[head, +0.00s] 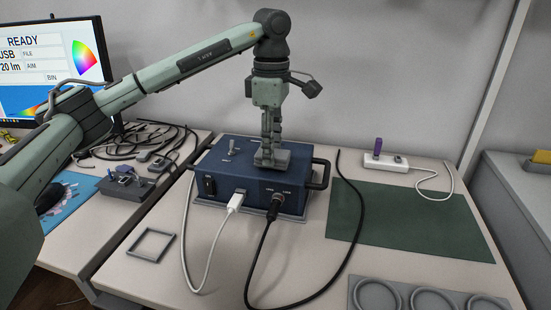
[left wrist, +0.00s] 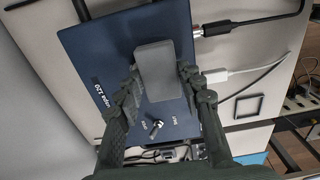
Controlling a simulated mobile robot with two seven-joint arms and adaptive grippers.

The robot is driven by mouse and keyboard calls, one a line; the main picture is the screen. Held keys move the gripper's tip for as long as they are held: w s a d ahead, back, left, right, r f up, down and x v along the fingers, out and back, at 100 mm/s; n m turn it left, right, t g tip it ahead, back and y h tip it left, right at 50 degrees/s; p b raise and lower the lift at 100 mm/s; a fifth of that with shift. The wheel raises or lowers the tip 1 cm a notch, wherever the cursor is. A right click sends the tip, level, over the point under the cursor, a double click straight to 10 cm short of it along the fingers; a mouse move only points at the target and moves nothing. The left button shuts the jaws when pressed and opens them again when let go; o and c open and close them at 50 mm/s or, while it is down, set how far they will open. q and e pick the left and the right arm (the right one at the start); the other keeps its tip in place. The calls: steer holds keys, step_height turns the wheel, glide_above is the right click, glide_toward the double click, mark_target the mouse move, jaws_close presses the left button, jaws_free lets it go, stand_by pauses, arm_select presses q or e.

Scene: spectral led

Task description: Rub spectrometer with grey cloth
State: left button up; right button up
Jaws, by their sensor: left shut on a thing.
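The spectrometer (head: 235,178) is a dark blue box with black side handles, standing on the bench; its top also fills the middle of the left wrist view (left wrist: 120,55). My left gripper (head: 270,143) reaches down over the right part of its top. It is shut on the grey cloth (left wrist: 155,70), which looks like a folded, flat rectangular pad. In the head view the cloth (head: 272,160) is small below the fingers and seems to rest on the top face; exact contact is hard to tell. My right gripper is not in view.
A white cable (head: 209,250) and a black cable (head: 258,262) plug into the spectrometer's front. A square grey frame (head: 152,245) lies front left. A green mat (head: 410,220) lies to the right, with a white power strip (head: 393,163) behind it. A monitor (head: 50,65) stands at left.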

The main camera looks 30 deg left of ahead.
arm_select(q)
steer(key=shift+w, duration=0.15)
steer(key=shift+w, duration=0.3)
steer(key=shift+w+a+f+p, duration=0.15)
steer(key=shift+w+a, duration=0.1)
steer(key=shift+w, duration=0.65)
steer(key=shift+w+a+r+p, duration=0.15)
steer(key=shift+w+a, duration=0.1)
steer(key=shift+w, duration=0.65)
steer(key=shift+f, duration=0.1)
steer(key=shift+r, duration=0.75)
steer(key=shift+f, duration=0.1)
